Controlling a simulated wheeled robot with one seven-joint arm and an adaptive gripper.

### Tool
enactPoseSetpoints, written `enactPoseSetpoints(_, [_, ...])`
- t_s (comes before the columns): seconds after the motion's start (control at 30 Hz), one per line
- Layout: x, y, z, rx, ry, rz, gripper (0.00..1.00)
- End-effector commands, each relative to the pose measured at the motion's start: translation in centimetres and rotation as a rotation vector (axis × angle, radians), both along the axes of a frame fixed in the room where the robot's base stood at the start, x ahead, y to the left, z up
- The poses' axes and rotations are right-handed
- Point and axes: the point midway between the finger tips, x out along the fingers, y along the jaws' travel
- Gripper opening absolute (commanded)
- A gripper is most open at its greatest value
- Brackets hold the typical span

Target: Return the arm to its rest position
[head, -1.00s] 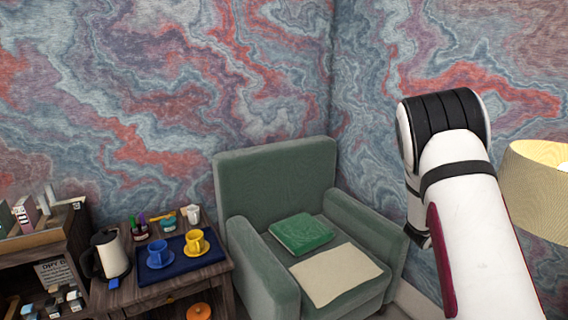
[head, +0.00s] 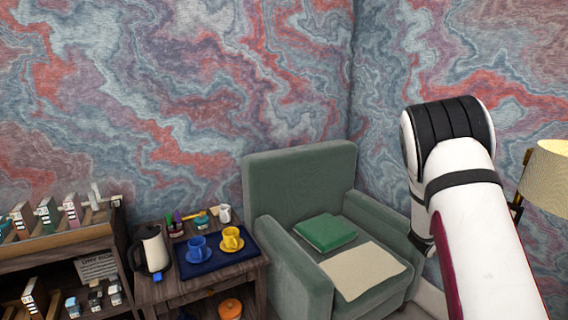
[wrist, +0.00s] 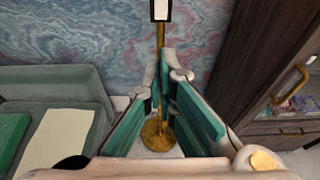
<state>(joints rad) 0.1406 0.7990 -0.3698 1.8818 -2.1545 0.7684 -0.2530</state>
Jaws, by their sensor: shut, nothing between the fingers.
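My arm (head: 470,190) shows at the right of the head view, white with black bands, raised and bent in front of the wall. Its end is hidden there. In the wrist view my gripper (wrist: 166,65) shows with teal finger pads. Its fingertips are close together and nothing is held between them. The gripper is in front of a brass lamp stand (wrist: 160,130); I cannot tell how far apart they are.
A green armchair (head: 300,185) with a green cushion and cream cloth stands mid-view. Left of it, a wooden table (head: 255,275) bears a blue tray with cups and a kettle (head: 152,250). A shelf stands further left. A lamp shade (head: 547,178) is right of my arm. A dark cabinet (wrist: 265,60) is at the wrist view's right.

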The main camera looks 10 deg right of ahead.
Motion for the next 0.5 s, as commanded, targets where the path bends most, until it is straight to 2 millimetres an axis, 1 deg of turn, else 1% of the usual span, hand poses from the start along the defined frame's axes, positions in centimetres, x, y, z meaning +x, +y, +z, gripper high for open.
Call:
enactPoseSetpoints(0.03, [-0.2, 0.1, 0.8, 0.006, -0.021, -0.014, 0.0])
enactPoseSetpoints(0.33, [-2.0, 1.1, 3.8, 0.06, -0.134, -0.104, 0.0])
enactPoseSetpoints(0.5, [-3.8, 2.0, 6.3, 0.112, -0.234, -0.185, 0.0])
